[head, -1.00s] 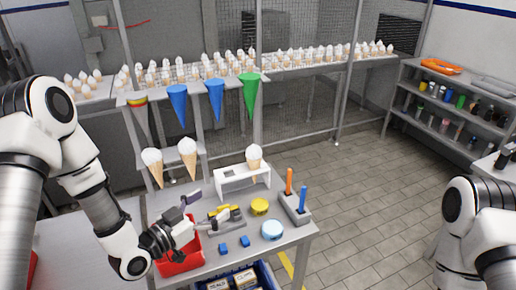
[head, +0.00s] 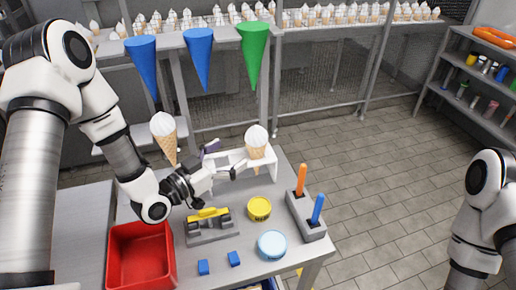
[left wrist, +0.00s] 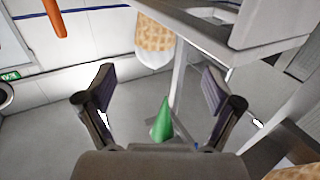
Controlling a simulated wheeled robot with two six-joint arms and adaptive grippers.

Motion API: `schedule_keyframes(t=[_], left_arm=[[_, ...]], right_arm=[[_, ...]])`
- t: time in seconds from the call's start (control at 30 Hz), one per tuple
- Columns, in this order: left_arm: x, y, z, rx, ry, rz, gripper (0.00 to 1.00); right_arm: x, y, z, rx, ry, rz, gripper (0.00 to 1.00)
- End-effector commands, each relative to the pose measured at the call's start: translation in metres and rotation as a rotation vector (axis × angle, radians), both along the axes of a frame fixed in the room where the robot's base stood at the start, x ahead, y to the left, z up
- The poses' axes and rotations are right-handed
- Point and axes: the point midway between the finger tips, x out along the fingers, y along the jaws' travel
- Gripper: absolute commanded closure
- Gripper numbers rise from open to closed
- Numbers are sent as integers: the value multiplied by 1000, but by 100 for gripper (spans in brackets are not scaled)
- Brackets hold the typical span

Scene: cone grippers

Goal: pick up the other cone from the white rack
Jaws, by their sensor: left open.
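The white rack (head: 229,157) stands on the grey table and holds one cone (head: 256,143), white on top with a waffle body, at its right part. My left gripper (head: 224,160) is open and empty, just left of that cone and in front of the rack. In the left wrist view, a waffle cone (left wrist: 155,38) shows upside down beyond the open fingers (left wrist: 160,92), apart from them. The white rack (left wrist: 275,28) is at the upper right there. My right arm shows at the right edge, but its gripper is out of view.
Another cone (head: 163,132) is behind my left arm. Blue and green cones (head: 254,55) hang behind the table. A red bin (head: 140,262), grey fixture (head: 212,230), yellow disc (head: 259,208), light blue disc (head: 272,245), blue blocks (head: 234,259) and peg stand (head: 305,218) are on the table.

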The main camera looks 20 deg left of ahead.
Motion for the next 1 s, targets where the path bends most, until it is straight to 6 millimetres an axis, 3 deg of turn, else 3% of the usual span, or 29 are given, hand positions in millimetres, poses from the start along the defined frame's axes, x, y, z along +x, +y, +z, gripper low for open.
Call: schedule_keyframes(t=[0.5,0.73,0.77,0.87,0.9,1.0], left_arm=[[60,-40,2,4,-2,-3,9],[63,-42,-1,0,0,-1,9],[63,-42,-1,1,0,-1,16],[63,-42,-1,1,0,-1,51],[63,-42,-1,1,0,-1,56],[63,-42,-1,1,0,-1,56]], right_arm=[[0,0,29,0,-1,0,21],[0,0,27,0,-1,0,21],[0,0,27,0,-1,0,21],[0,0,27,0,-1,0,21],[0,0,27,0,-1,0,21],[0,0,27,0,-1,0,21]])
